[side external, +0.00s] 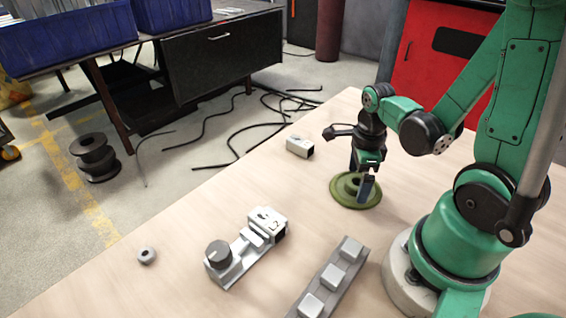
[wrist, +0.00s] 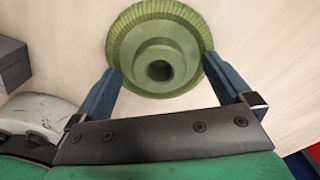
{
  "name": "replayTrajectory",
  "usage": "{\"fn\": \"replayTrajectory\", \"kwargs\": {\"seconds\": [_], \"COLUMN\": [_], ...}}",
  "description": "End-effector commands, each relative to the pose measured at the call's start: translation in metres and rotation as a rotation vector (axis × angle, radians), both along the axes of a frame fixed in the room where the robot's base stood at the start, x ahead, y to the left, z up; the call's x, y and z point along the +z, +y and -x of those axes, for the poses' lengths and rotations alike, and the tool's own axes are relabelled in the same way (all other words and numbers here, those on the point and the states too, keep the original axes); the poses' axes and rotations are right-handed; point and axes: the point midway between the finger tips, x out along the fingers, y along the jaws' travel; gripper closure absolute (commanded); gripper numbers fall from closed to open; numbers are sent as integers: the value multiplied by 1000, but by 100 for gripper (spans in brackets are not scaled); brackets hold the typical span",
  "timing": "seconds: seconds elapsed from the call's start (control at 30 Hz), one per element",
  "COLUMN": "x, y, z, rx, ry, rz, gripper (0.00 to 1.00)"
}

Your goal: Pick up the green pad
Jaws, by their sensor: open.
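The green pad (side external: 346,202) is a round disc with a raised hub and a centre hole, lying flat on the wooden table. In the wrist view the green pad (wrist: 126,42) fills the upper middle, with a ribbed rim. My gripper (side external: 364,190) is right over the pad in the side view and hides part of its hub. In the wrist view my gripper (wrist: 160,80) is open, with one blue finger on each side of the pad's near edge. I cannot tell whether the fingers touch it.
A small pale block (side external: 299,146) lies behind the pad. A white bracket with a dark knob (side external: 245,250), a grey strip with white blocks (side external: 332,280) and a small grey ring (side external: 147,256) lie nearer on the table. The table (side external: 170,290) is clear between them.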

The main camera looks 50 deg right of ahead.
Motion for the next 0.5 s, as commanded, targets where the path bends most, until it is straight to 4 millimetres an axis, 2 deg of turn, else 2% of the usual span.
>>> {"fn": "replayTrajectory", "kwargs": {"seconds": [0.4,0.43,0.5], "x": [-4,-4,-4], "y": [0,0,0], "z": [0,0,0], "rx": [0,0,0], "ry": [0,0,0], "rz": [0,0,0], "gripper": [1,4,24]}}
